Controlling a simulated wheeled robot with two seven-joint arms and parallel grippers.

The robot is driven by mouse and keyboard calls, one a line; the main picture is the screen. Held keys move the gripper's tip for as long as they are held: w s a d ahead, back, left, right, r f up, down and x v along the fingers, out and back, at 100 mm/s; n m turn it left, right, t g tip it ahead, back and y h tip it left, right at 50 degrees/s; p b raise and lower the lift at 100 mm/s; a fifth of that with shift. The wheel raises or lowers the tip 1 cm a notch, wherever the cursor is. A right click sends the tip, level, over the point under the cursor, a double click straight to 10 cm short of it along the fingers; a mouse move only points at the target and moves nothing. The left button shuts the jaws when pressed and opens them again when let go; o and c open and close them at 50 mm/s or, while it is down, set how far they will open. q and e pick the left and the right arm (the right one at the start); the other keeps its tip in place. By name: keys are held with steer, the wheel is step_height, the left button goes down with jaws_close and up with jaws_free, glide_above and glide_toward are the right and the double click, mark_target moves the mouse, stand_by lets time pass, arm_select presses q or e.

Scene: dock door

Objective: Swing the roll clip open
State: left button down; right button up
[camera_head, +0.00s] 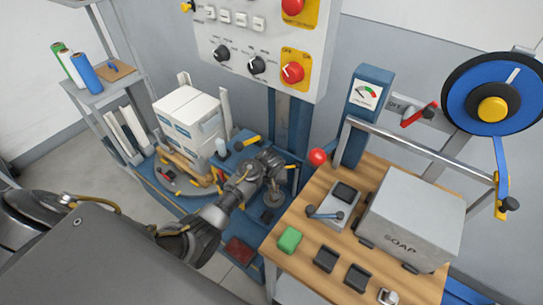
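A blue roll (497,93) with a yellow hub is mounted on a bracket at the upper right. A short white bar lies across its face above the hub. I cannot tell which of these small parts is the roll clip. My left arm comes in from the left, and its gripper (274,178) is over the blue bench at the centre, well left of the roll and apart from it. Its fingers are too small and overlapped to read. My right gripper is not in view.
A wooden-topped table (312,262) carries a grey SOAP box (410,220), a green block (289,240) and black pads. A metal rail (415,148) and a red-handled lever (419,114) are near the roll. White boxes (188,113) stand behind my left arm.

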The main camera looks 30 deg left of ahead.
arm_select(q)
steer(key=w+a+r+n, duration=0.1)
steer(key=w+r, duration=0.1)
steer(key=r, duration=0.6)
steer(key=w+a+r+n+y, duration=0.1)
steer(key=w+r, duration=0.1)
steer(key=r, duration=0.5)
steer(key=shift+w+a+r+t+y, duration=0.15)
steer(key=shift+w+r+t+y, duration=0.15)
steer(key=shift+w+r+t, duration=0.1)
steer(key=shift+f, duration=0.1)
steer(key=x, duration=1)
steer(key=shift+s, duration=0.1)
